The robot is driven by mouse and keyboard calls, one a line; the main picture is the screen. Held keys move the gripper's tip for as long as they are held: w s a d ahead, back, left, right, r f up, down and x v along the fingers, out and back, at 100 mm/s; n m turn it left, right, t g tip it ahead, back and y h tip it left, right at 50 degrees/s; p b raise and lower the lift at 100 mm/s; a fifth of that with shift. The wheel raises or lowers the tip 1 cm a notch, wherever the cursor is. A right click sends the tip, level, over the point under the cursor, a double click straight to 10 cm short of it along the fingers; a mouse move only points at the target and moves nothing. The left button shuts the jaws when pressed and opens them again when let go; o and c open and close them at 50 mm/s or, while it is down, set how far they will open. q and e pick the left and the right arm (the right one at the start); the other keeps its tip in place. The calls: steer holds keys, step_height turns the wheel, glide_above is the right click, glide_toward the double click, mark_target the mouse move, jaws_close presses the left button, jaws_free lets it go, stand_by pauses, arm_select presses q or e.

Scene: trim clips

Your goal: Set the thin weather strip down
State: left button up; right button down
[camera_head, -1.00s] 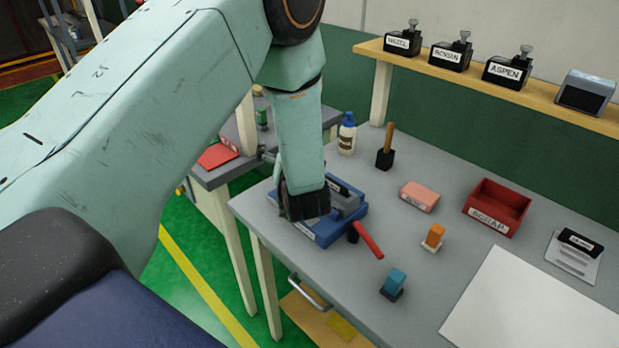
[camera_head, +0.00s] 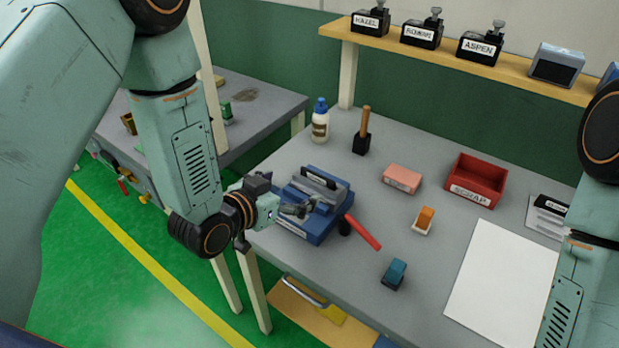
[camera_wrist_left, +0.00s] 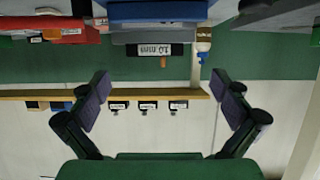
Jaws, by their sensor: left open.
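I cannot make out a thin weather strip in either view. My left gripper (camera_head: 292,210) is at the near left side of a blue vise-like fixture (camera_head: 318,232) with grey jaws and a red handle (camera_head: 362,232). In the left wrist view the fingers of my left gripper (camera_wrist_left: 168,88) are spread wide with nothing between them. The fixture's blue body also shows there (camera_wrist_left: 155,12), upside down, with a black "10 mm" label (camera_wrist_left: 155,50). My right arm is at the right edge, its gripper out of frame.
The grey bench holds a white bottle (camera_head: 320,122), a wooden-handled tool (camera_head: 362,135), a pink block (camera_head: 402,179), a red SCRAP bin (camera_head: 477,182), an orange-topped block (camera_head: 424,219), a blue-topped block (camera_head: 394,274) and a white sheet (camera_head: 505,275).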

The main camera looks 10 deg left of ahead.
mark_target(316, 175)
arm_select(q)
steer(key=x, duration=0.6)
steer(key=shift+d+r+p, duration=0.35)
steer(key=shift+d+p, duration=0.05)
steer(key=shift+d, duration=0.05)
steer(key=shift+w+d+f, duration=0.2)
steer(key=shift+w+d, duration=0.2)
steer(key=shift+w, duration=0.05)
steer(key=shift+a, duration=0.1)
steer(key=shift+c, duration=0.3)
steer(key=shift+a, duration=0.2)
steer(key=c, duration=0.3)
steer(key=shift+d, duration=0.2)
steer(key=c, duration=0.6)
steer(key=shift+a, duration=0.1)
steer(key=shift+c, duration=0.2)
steer(key=shift+r, duration=0.1)
